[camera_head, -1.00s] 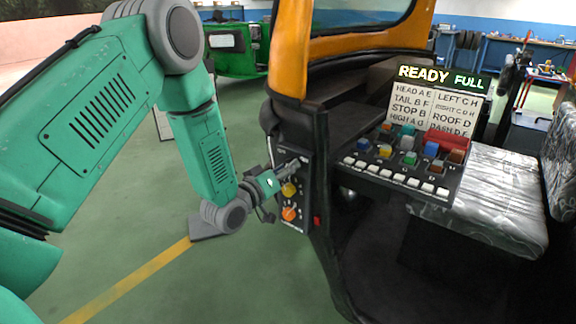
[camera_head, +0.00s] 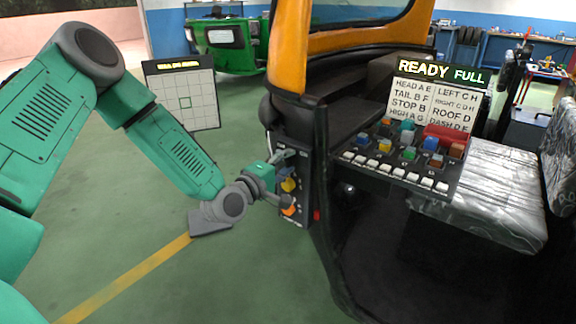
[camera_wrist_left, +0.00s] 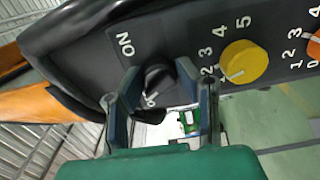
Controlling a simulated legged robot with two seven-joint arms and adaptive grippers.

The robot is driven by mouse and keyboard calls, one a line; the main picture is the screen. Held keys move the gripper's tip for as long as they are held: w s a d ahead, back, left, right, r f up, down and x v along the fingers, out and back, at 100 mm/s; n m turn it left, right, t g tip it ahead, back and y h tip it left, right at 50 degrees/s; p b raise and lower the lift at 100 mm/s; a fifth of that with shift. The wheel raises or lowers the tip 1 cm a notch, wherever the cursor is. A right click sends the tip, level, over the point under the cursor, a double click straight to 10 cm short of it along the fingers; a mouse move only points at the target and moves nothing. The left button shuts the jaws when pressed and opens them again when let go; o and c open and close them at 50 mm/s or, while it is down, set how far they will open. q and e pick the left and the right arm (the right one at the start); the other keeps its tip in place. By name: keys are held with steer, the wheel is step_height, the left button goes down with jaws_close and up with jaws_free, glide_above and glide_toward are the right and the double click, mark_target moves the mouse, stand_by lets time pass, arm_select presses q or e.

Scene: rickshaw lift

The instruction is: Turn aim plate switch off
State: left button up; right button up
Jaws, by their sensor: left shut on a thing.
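The black rotary switch (camera_wrist_left: 158,78) sits on the dark side panel (camera_wrist_left: 85,60) in the left wrist view, with "ON" printed to its upper left. A white mark shows at its lower side; the lettering there is partly hidden. My left gripper (camera_wrist_left: 159,72) has a finger on each side of this switch and is shut on it. In the head view my left gripper (camera_head: 284,156) is at the upper part of the panel, and the switch is hidden by it. My right gripper is not in view.
A yellow knob (camera_head: 288,185) and an orange knob (camera_head: 289,210) sit below on the same panel. A button console (camera_head: 400,172) and a "READY FULL" sign (camera_head: 440,73) are to the right.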

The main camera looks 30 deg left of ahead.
arm_select(q)
steer(key=shift+a+f+n+b, duration=0.15)
steer(key=shift+n+b, duration=0.1)
steer(key=shift+n, duration=0.4)
steer(key=shift+f+n+b, duration=0.1)
steer(key=shift+n+b, duration=0.1)
steer(key=shift+n, duration=0.45)
steer(key=shift+s, duration=0.1)
steer(key=o, duration=1.1)
steer(key=shift+a, duration=0.1)
steer(key=s, duration=0.8)
steer(key=s+a, duration=0.1)
steer(key=s, duration=0.2)
steer(key=shift+s, duration=0.4)
